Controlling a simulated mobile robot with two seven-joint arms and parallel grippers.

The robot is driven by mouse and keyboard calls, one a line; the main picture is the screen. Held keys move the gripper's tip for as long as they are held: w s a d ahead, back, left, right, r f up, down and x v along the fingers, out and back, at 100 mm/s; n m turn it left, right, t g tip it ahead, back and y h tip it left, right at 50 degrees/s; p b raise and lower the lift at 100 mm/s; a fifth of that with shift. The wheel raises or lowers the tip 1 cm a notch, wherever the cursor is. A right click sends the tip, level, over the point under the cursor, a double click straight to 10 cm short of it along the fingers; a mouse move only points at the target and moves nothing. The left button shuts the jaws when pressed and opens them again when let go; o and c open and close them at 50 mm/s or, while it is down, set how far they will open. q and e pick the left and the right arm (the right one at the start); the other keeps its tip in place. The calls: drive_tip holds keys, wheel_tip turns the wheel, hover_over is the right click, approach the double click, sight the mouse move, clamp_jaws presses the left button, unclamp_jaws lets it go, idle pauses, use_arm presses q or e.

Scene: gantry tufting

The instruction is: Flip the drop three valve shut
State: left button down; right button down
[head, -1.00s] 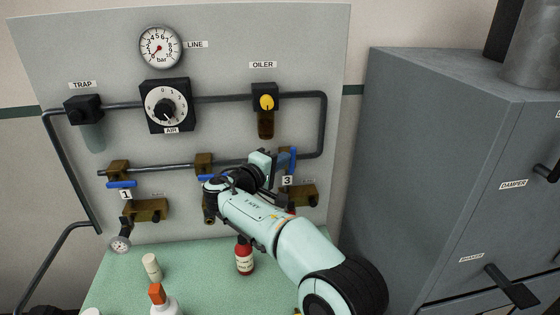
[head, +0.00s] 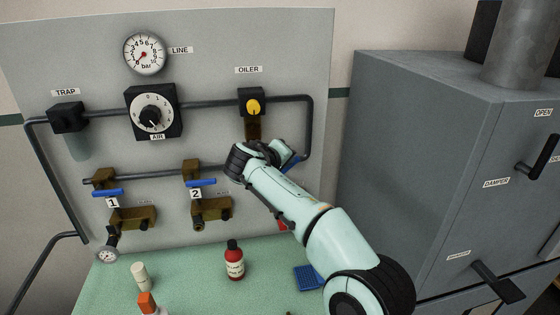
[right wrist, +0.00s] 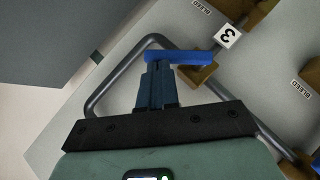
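The drop three valve's blue lever (right wrist: 207,57) is in the right wrist view, beside the label 3 (right wrist: 228,37) and its brass body (right wrist: 200,73). In the head view the lever (head: 291,162) shows as a slanted blue piece behind my right wrist; the rest of the valve is mostly hidden. My right gripper (right wrist: 157,66) has its fingers together, with their tips at the lever's free end. They look touching, but I cannot be sure of contact. Its fingers are hidden in the head view. My left gripper is out of view.
Valves one (head: 108,192) and two (head: 201,182) have level blue levers. A red bottle (head: 234,262), a pale bottle (head: 140,277) and a blue tray (head: 308,278) are on the green bench (head: 195,285). A grey cabinet (head: 420,150) stands close on the right.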

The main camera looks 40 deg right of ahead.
drive_tip(key=d+m+y, duration=0.1)
drive_tip(key=s+d+m+t+y, duration=0.1)
drive_tip(key=y, duration=0.1)
drive_tip(key=shift+s+f, duration=0.1)
drive_tip(key=shift+f, duration=0.3)
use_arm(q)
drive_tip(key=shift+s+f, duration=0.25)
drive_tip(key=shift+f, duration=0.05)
use_arm(e)
drive_tip(key=shift+s+d+f+y, duration=0.15)
drive_tip(key=shift+d+f+y, duration=0.2)
drive_tip(key=shift+f, duration=0.2)
drive_tip(key=shift+d, duration=0.15)
